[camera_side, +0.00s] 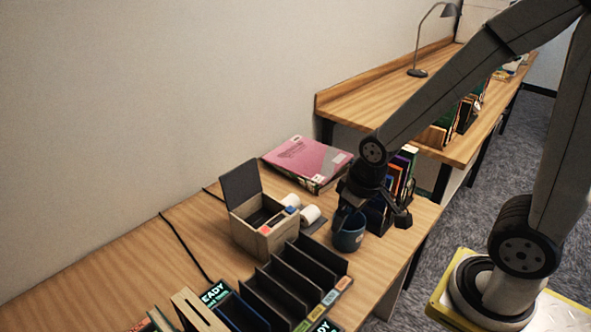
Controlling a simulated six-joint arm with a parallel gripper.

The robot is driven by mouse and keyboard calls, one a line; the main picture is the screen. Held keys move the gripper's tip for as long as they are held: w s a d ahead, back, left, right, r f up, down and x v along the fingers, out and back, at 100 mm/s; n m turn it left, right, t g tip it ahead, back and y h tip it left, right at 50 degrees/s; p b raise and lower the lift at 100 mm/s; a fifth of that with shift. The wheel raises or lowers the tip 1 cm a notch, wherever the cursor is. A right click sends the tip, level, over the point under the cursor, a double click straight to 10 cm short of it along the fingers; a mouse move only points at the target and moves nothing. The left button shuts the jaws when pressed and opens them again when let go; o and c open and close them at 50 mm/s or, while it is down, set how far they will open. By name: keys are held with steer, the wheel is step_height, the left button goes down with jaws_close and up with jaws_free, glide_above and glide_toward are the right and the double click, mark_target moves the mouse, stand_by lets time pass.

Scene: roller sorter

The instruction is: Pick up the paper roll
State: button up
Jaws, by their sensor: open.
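Two small white paper rolls lie beside the wooden box: one (311,214) on a dark flat piece, the other (290,201) close against the box and partly hidden. I cannot tell which one the task means. My gripper (371,214) is open and points down, to the right of the rolls. Its jaws are apart, with no roll between them. A dark blue mug (349,236) stands just below its left finger; I cannot tell whether they touch.
The wooden box (262,239) has its dark lid raised. A black slotted sorter (290,285) stands in front. Upright books (403,170) stand behind my gripper, and a pink book (308,157) lies at the back. The desk's left part (130,255) is mostly clear.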

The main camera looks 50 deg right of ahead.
steer(key=shift+r, duration=0.15)
stand_by(0.6)
step_height(320, 180, up, 5)
steer(key=g, duration=0.3)
glide_above(309, 210)
steer(key=f, duration=2.3)
steer(key=shift+a, duration=0.2)
steer(key=shift+f, duration=0.5)
steer(key=shift+d+f, duration=0.15)
steer(key=shift+f, duration=2.4)
steer(key=shift+c, duration=0.2)
